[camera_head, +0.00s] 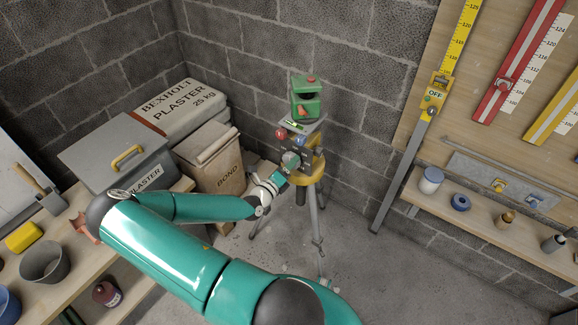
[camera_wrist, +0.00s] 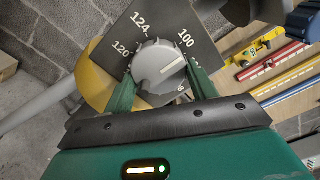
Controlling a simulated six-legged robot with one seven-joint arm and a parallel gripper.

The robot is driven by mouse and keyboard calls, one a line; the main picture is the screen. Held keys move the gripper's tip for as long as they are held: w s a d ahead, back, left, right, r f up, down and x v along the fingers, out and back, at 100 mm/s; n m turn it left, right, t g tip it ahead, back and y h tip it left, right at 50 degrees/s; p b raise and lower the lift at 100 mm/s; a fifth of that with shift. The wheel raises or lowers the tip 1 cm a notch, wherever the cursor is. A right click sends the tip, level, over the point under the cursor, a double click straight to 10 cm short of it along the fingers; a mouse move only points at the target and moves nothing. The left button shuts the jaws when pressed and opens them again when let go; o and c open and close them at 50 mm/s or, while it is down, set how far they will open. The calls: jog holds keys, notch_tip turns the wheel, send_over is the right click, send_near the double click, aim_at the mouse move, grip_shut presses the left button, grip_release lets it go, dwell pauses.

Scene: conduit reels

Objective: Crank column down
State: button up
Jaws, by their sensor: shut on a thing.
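A tripod (camera_head: 315,215) stands on the floor near the corner, with a yellow head (camera_head: 317,168) and a green instrument (camera_head: 306,103) on top. A grey round knob (camera_head: 290,159) sits on a dark plate on its side. In the wrist view the knob (camera_wrist: 158,66) carries a white line pointing right and slightly up. The dark scale plate (camera_wrist: 150,22) behind it reads 124, 120 and 100; other marks are hidden. My gripper (camera_wrist: 163,84) is shut on the knob, one green finger on each side. In the head view my gripper (camera_head: 279,178) reaches it from the lower left.
A grey plaster bin (camera_head: 105,152), a plaster bag (camera_head: 180,108) and a bond bag (camera_head: 213,170) stand left of the tripod. A board with a yellow staff (camera_head: 461,40) and a shelf (camera_head: 480,215) are at right. Floor right of the tripod is clear.

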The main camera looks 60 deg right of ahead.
jog(key=shift+a, duration=0.1)
jog(key=o, duration=1)
jog(key=w+a, duration=0.2)
jog(key=a, duration=1.1)
jog(key=shift+a, duration=0.3)
jog(key=shift+w, duration=0.1)
